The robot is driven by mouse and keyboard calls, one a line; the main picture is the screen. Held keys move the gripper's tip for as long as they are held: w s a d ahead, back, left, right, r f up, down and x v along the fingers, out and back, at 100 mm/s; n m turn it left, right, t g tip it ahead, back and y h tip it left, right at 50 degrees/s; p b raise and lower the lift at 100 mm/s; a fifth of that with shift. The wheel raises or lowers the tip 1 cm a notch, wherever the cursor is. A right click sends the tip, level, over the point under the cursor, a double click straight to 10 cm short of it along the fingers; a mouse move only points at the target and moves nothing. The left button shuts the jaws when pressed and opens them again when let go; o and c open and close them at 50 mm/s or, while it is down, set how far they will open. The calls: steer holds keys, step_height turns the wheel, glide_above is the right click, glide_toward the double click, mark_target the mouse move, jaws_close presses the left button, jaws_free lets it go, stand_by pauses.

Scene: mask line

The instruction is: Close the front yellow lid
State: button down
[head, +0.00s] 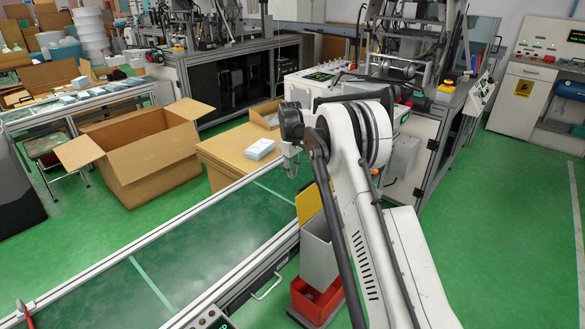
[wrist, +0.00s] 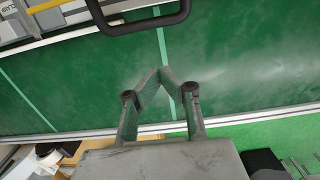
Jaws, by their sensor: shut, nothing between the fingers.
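My arm hides part of both. My gripper (wrist: 161,73) is shut and empty, its fingertips meeting over the green belt in the wrist view. In the head view my gripper (head: 290,166) hangs above the far side of the belt, up and to the left of the lid, apart from it. A yellow strip (wrist: 48,5) shows at the top left of the wrist view; I cannot tell whether it is the lid.
The green conveyor (head: 200,247) runs along the front, with a metal rail. A dark handle (wrist: 140,22) crosses the wrist view's top. A red box (head: 316,299) sits under the grey bin. Floor at right is clear.

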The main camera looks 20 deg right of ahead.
mark_target(311, 196)
step_height(311, 196, down, 5)
steer(key=shift+s+f+b, duration=0.1)
steer(key=shift+b, duration=0.3)
steer(key=shift+s+d+r, duration=0.5)
steer(key=shift+s, duration=0.3)
steer(key=shift+s+d+r, duration=0.5)
steer(key=shift+s, duration=0.25)
steer(key=shift+s, duration=0.15)
